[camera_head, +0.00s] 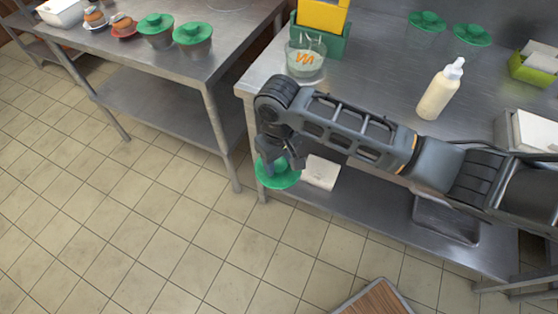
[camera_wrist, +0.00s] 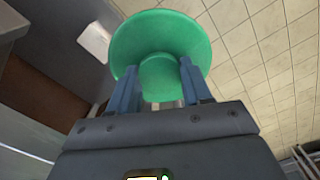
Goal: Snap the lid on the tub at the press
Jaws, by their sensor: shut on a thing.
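My gripper (camera_head: 276,160) hangs low beyond the front edge of the right counter. It is shut on a green round lid (camera_head: 279,177). In the wrist view the fingers (camera_wrist: 160,85) grip the lid's central knob, and the wide rim of the lid (camera_wrist: 160,28) spreads around it. A clear tub (camera_head: 305,59) with pale contents and an orange garnish stands uncovered on the counter's left corner, above and behind the gripper in the head view. A yellow and green unit (camera_head: 321,32) stands just behind the tub; I cannot tell whether it is the press.
The right counter (camera_head: 385,75) holds a cream squeeze bottle (camera_head: 440,90) and green-lidded tubs (camera_head: 427,22). A white block (camera_head: 321,172) lies on its lower shelf. The left counter (camera_head: 225,65) holds more green-lidded tubs (camera_head: 156,30). Open tiled floor (camera_head: 150,220) lies in front.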

